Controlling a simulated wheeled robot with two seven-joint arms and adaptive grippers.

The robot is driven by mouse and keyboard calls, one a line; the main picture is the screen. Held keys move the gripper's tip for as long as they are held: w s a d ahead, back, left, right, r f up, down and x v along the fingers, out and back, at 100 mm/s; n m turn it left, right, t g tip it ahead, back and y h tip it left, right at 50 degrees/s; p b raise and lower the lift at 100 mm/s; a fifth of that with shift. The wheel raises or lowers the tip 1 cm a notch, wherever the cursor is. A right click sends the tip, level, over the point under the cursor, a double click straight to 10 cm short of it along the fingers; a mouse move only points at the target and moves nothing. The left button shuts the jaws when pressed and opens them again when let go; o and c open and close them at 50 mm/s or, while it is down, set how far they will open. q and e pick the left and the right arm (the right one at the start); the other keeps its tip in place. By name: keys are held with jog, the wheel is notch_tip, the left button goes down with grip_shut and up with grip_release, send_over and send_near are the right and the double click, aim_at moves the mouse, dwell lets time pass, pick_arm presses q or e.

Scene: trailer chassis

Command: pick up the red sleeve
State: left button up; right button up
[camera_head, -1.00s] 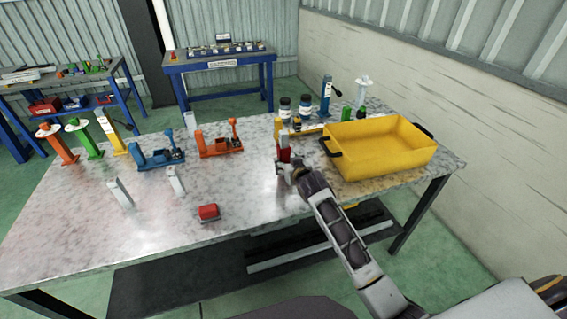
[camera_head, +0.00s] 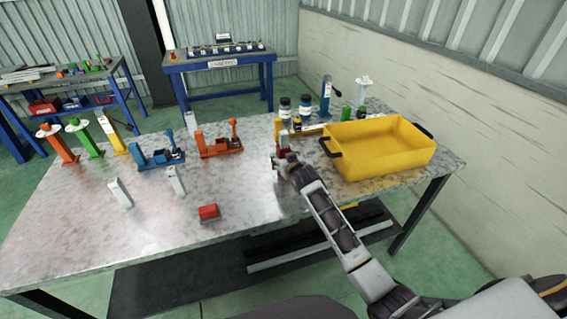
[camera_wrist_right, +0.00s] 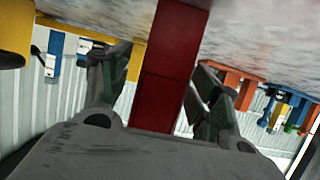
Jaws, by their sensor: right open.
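The red sleeve (camera_head: 283,142) stands upright on the metal-topped table, left of the yellow bin, and is partly hidden behind my right gripper (camera_head: 281,161) in the head view. In the right wrist view the red sleeve (camera_wrist_right: 168,65) runs between the two fingers of my right gripper (camera_wrist_right: 165,85). The fingers are open on either side of it, and a small gap shows on the right. I cannot tell whether the left finger touches it. My left gripper is out of view.
A yellow bin (camera_head: 378,148) stands close to the right. Orange (camera_head: 221,146) and blue (camera_head: 160,157) fixtures stand to the left. A small red block (camera_head: 208,212) lies near the front edge. Jars (camera_head: 305,104) and a blue post (camera_head: 326,95) stand behind.

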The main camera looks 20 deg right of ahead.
jog(key=shift+w, duration=0.15)
jog(key=shift+c, duration=0.2)
jog(key=c, duration=1.2)
